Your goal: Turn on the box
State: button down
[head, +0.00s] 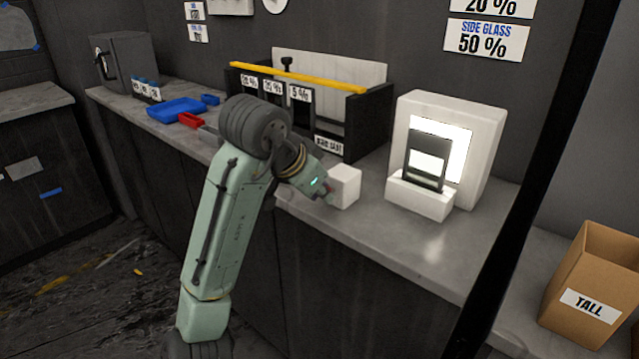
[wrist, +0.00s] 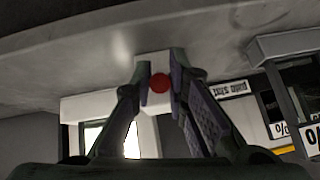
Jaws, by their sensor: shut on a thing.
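A small white box (head: 345,187) stands near the front edge of the grey counter, just in front of my gripper (head: 326,190). In the wrist view a round red button (wrist: 159,84) shows on the near face of the white box (wrist: 153,60). The fingers of my gripper (wrist: 159,66) lie on either side of the box and are shut on it. The exact contact is partly hidden by the fingers. A larger white light box (head: 487,140) stands to the right, its panel glowing bright, with a dark-framed sample in a white holder (head: 420,196) before it.
A black rack (head: 355,125) with percent-labelled slots and a yellow bar (head: 300,77) stands behind my arm. A blue tray (head: 177,110) and a red tray (head: 191,120) lie left. A cardboard box (head: 563,270) marked TALL is far right. The counter front (head: 400,250) is clear.

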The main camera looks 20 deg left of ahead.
dwell(0.3)
jog(key=c, duration=1.6)
grip_release()
jog(key=shift+o, duration=0.2)
jog(key=v, duration=1.2)
